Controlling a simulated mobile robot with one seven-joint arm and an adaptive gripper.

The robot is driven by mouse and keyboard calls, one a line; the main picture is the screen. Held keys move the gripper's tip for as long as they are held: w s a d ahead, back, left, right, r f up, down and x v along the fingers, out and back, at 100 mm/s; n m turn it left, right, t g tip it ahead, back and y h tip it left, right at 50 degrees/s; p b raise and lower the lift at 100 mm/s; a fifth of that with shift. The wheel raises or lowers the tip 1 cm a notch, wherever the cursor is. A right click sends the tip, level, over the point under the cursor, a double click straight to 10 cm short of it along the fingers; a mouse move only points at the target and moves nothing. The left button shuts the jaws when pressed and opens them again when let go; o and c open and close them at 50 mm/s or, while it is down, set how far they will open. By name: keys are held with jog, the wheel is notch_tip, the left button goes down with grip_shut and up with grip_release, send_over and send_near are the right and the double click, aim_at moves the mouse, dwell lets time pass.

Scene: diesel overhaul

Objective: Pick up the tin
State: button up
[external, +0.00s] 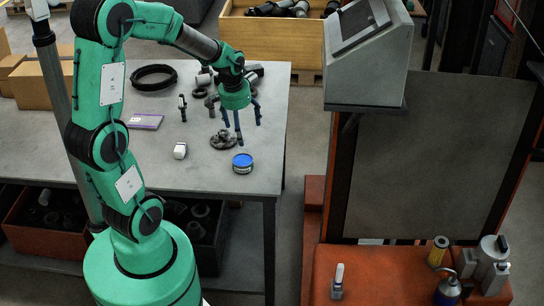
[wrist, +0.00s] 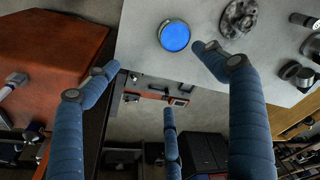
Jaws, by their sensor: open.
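The tin (external: 242,163) is a small round can with a blue lid, standing upright near the right edge of the grey table (external: 225,180). In the wrist view the tin (wrist: 174,36) shows near the top, beside the table's edge. My gripper (external: 242,128) has blue fingers, spread apart and empty, pointing down above the table, just behind the tin in the external view. In the wrist view my gripper (wrist: 155,78) is open, with the tin beyond the fingertips and not between them. The right finger's tip is closest to it in the picture.
A dark metal part (external: 223,141) lies right beside the tin. A white block (external: 180,151), a purple box (external: 145,121) and a black coil (external: 154,77) are on the table. A grey console (external: 365,55) stands to the right. The table front around the tin is clear.

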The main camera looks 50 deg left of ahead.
jog(key=w+a+f+g+p, duration=0.1)
jog(key=w+a+f, duration=0.1)
jog(key=a+f, duration=0.3)
jog(key=shift+f+n, duration=0.4)
jog(key=shift+f, duration=0.2)
jog(key=shift+f, duration=0.15)
jog(key=b, duration=0.1)
send_over(243, 160)
jog(key=shift+s+d+f, duration=0.1)
jog(key=shift+s+f, duration=0.05)
jog(key=shift+f, duration=1.2)
jog(key=shift+s+a+f, duration=0.1)
jog(key=shift+s+f, duration=0.05)
jog(key=shift+f, duration=1.25)
jog(key=shift+s+d+f, duration=0.1)
jog(key=shift+s+f, duration=0.05)
jog(key=shift+f, duration=1.2)
jog(key=shift+f, duration=0.15)
jog(key=shift+w+f+b, duration=0.2)
jog(key=shift+f+b, duration=0.15)
jog(key=shift+f, duration=0.9)
jog(key=shift+w+f+b, duration=0.15)
jog(key=shift+f+b, duration=0.2)
jog(key=shift+f, duration=0.85)
jog(key=c, duration=1.5)
